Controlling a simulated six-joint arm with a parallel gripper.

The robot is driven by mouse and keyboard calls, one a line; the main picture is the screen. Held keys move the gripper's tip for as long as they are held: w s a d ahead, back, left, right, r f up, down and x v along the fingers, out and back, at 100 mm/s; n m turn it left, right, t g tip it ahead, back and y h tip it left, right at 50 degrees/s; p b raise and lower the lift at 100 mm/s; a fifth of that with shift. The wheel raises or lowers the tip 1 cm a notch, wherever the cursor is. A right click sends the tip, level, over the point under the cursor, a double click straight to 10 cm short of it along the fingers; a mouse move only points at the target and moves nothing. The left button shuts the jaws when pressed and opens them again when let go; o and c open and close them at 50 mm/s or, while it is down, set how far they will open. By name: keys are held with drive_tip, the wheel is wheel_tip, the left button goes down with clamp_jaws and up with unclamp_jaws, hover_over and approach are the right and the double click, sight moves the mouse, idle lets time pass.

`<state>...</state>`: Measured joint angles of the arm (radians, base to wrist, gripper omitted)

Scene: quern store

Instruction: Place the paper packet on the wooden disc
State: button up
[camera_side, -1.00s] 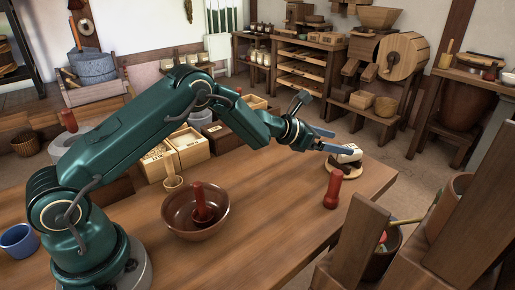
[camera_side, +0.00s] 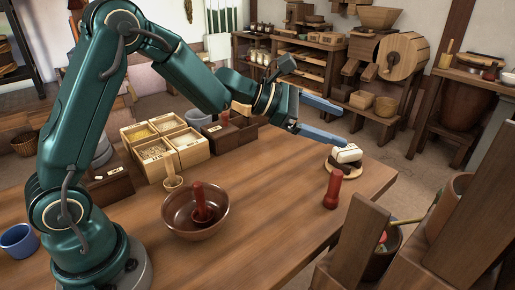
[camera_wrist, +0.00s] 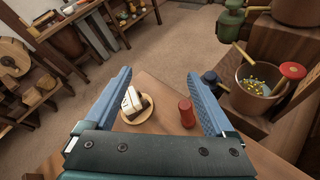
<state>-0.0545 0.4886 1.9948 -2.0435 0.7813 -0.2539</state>
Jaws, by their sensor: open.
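The paper packet (camera_side: 348,153), white with a dark band, lies on the wooden disc (camera_side: 329,164) near the far right of the table. Something dark shows between or beside the packet and the disc; I cannot tell what it is. In the wrist view the packet (camera_wrist: 132,100) is on the pale round disc (camera_wrist: 130,120), between my fingers in the picture but ahead of them. My gripper (camera_side: 335,124) is open and empty, above and apart from the packet; its blue fingers also frame the wrist view (camera_wrist: 160,78).
A red pestle-like piece (camera_side: 332,189) stands just in front of the disc. A brown bowl (camera_side: 195,228) with another red piece and several wooden boxes (camera_side: 158,160) are further left. A stepped wooden stand (camera_side: 450,225) is beyond the table's right edge.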

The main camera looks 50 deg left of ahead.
drive_tip(key=s+d+r+m+g, duration=0.2)
drive_tip(key=s+d+m+g, duration=0.1)
drive_tip(key=s+m, duration=0.55)
drive_tip(key=s+d+r+m+g, duration=0.2)
drive_tip(key=s+d+m+g, duration=0.1)
drive_tip(key=s+m, duration=0.55)
drive_tip(key=s+a+f+m+y, duration=0.5)
drive_tip(key=s+a+m+y, duration=0.2)
drive_tip(key=s+a, duration=0.4)
drive_tip(key=shift+s+f+t+y, duration=0.15)
drive_tip(key=shift+s+t+y, duration=0.25)
drive_tip(key=shift+y, duration=0.4)
